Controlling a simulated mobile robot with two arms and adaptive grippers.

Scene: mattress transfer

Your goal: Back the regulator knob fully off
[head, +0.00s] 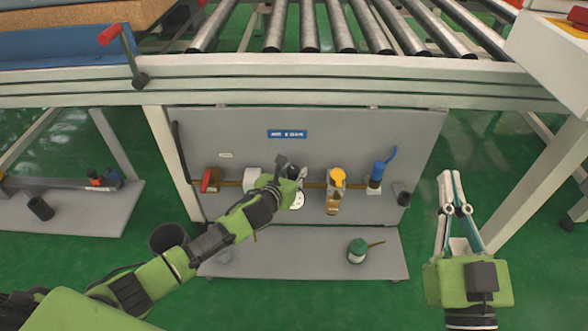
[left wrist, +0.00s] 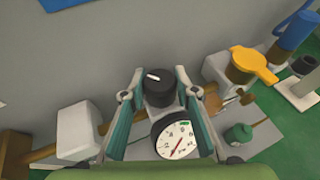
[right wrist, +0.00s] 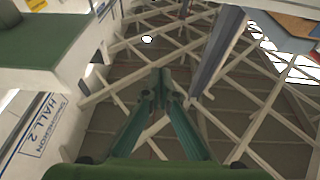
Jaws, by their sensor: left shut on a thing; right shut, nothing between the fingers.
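The regulator knob is black with a white mark on top and sits between my fingers in the left wrist view (left wrist: 160,92). My left gripper (head: 291,170) is shut on the knob, with one finger at each side of it. A white round gauge (left wrist: 176,139) with a red needle is just below the knob; it also shows in the head view (head: 298,200), partly hidden by my gripper. The exact needle reading is too small to tell. My right gripper (head: 450,182) is shut and empty, out to the right of the panel, touching nothing.
The grey panel (head: 240,130) carries a pipe with a red-handled valve (head: 207,180), a yellow-topped unit (head: 337,177) and a blue valve (head: 377,172). A green container (head: 358,250) stands on the shelf below. The roller conveyor frame (head: 300,90) overhangs the panel.

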